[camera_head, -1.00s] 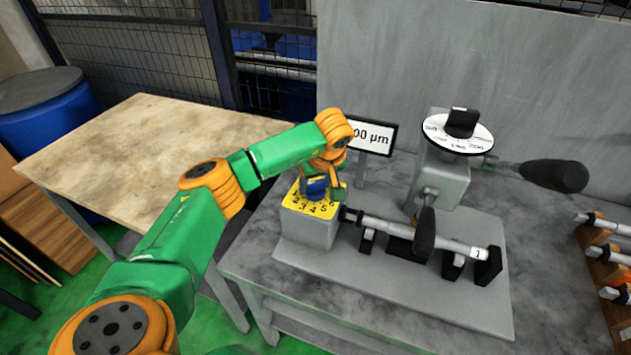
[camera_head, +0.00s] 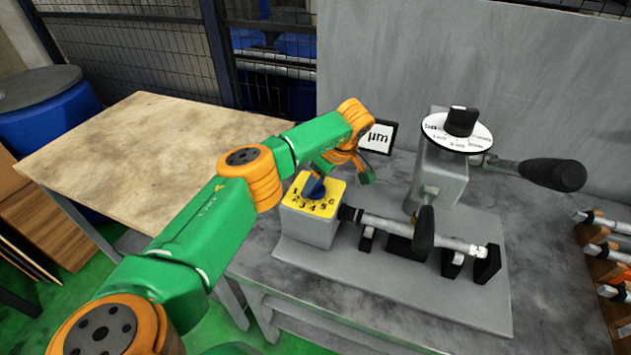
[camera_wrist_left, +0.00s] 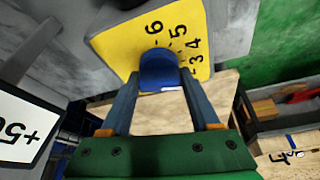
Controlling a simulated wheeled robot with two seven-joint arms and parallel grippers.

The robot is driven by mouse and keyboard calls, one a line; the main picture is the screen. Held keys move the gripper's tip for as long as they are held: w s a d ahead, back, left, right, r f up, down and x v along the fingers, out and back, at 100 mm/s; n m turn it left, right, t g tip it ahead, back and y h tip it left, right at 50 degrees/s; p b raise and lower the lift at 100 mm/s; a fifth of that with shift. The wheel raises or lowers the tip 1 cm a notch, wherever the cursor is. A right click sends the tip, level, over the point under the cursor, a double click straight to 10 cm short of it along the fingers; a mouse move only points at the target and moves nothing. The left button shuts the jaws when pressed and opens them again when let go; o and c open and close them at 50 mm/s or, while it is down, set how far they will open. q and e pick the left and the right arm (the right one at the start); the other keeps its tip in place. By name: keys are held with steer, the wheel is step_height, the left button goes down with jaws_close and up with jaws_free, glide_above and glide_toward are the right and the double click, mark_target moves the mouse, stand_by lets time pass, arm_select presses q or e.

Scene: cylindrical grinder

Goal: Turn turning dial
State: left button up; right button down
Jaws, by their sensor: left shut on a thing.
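The dial is a blue knob (camera_head: 317,188) on a yellow plate numbered 1 to 6 (camera_head: 300,207), on top of a grey box. In the left wrist view the blue knob (camera_wrist_left: 159,68) sits between my two fingers, with 3, 4, 5 and 6 readable on the yellow plate (camera_wrist_left: 120,45). My left gripper (camera_head: 335,175) reaches it from above and behind, tilted, and is shut on the knob. It also shows in the left wrist view (camera_wrist_left: 160,88). The exact number the knob points to is unclear. My right gripper is not in view.
A metal rod (camera_head: 410,230) lies in black holders beside the box. Behind stand a partly covered display reading µm (camera_head: 380,137) and a white disc with a black knob (camera_head: 458,128). A black handle (camera_head: 553,173) sticks out right. A bare wooden table (camera_head: 145,150) is at left.

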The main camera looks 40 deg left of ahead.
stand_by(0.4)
arm_select(q)
steer(key=o, duration=1.3)
steer(key=b+v, duration=0.1)
steer(key=v, duration=0.6)
steer(key=shift+r+b, duration=0.1)
steer(key=shift+b, duration=0.2)
